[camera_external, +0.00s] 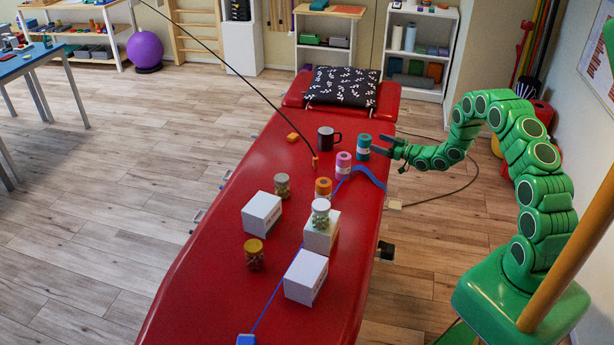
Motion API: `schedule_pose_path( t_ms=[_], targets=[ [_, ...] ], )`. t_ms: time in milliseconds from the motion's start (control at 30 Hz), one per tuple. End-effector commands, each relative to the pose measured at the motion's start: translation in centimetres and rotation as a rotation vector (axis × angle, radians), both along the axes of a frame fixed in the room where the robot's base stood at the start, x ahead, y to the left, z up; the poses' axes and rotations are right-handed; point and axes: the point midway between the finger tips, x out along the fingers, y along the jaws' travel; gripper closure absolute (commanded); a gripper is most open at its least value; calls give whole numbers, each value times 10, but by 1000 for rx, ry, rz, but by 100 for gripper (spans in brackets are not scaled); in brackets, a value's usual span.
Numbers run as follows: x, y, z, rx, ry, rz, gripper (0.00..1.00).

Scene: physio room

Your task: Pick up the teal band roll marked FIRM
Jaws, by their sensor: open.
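A teal roll (364,147) stands upright on the red treatment table (200,300), near its right edge. Any marking on it is too small to read. A pink roll (343,163) stands just left of and nearer than it, and an orange roll (323,188) stands nearer still. My gripper (379,147), at the end of my green arm, is open and beside the teal roll on its right. I cannot tell whether the fingers touch it or reach around it.
A dark mug (329,139) stands left of the teal roll. White boxes (261,214), jars (254,254) and a blue strap (268,303) occupy the nearer table. A patterned pillow (343,87) lies at the far end. A thin dark cord crosses above the table to an orange block (315,162).

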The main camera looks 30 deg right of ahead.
Motion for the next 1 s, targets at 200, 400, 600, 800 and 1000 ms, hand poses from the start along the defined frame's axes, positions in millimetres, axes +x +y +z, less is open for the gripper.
schedule_pose_path(
  t_ms=[200,400,600,800,1000],
  targets=[
    [14,8,1,1,-7,3,7],
    [26,13,1,2,-7,2,7],
    [41,21,-1,2,-4,3,7],
    [64,31,-2,2,-4,2,7],
    [70,33,-1,3,-3,0,7]
  ],
)
